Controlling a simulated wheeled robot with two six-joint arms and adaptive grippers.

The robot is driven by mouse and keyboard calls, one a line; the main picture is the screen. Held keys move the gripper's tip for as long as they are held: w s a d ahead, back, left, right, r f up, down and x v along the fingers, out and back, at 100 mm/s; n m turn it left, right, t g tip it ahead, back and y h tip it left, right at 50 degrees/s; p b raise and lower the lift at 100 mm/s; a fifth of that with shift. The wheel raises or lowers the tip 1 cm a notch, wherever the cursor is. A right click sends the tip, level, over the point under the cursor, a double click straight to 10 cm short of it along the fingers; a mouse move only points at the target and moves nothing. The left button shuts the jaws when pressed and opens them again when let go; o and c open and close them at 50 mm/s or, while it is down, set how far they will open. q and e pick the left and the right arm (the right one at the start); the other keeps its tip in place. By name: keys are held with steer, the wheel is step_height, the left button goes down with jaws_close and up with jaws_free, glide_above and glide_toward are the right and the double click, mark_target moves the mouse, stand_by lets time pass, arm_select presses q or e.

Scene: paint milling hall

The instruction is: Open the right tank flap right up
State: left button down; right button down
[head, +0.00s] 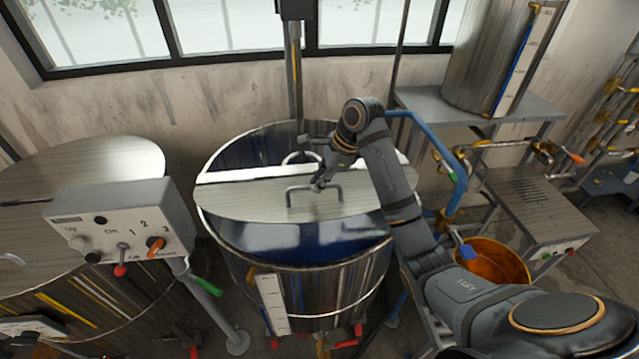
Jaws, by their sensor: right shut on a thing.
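The right tank (345,290) is a round steel vessel in the middle of the view. Its flap (240,200) is a pale metal half-disc along a light crossbar (235,175). The flap's curved front edge stands above the rim, and blue paint (300,240) shows below it, so it is partly raised. Its bar handle (289,196) stands on top. My right gripper (319,184) reaches in from the right and is shut on this handle; its fingertips are small and partly hidden. My left gripper is not in view.
A control box (120,222) on a post stands left of the tank, before another tank (90,165) with a closed lid. A vertical mixer shaft (295,80) rises behind the flap. A blue bent pipe (435,140) and an orange bucket (492,262) are at right.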

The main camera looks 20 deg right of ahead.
steer(key=w+d+r, duration=0.3)
steer(key=w+r, duration=0.6)
steer(key=w, duration=0.3)
steer(key=shift+w+d+r, duration=0.25)
steer(key=shift+w, duration=0.1)
steer(key=c, duration=1.7)
jaws_free()
steer(key=shift+o, duration=1.2)
steer(key=shift+w+f, duration=0.1)
steer(key=shift+w, duration=0.05)
steer(key=shift+o, duration=0.6)
steer(key=shift+w+f, duration=0.15)
steer(key=shift+w, duration=0.15)
steer(key=v, duration=0.7)
steer(key=shift+r, duration=0.3)
steer(key=shift+s+d, duration=0.1)
steer(key=shift+d, duration=0.05)
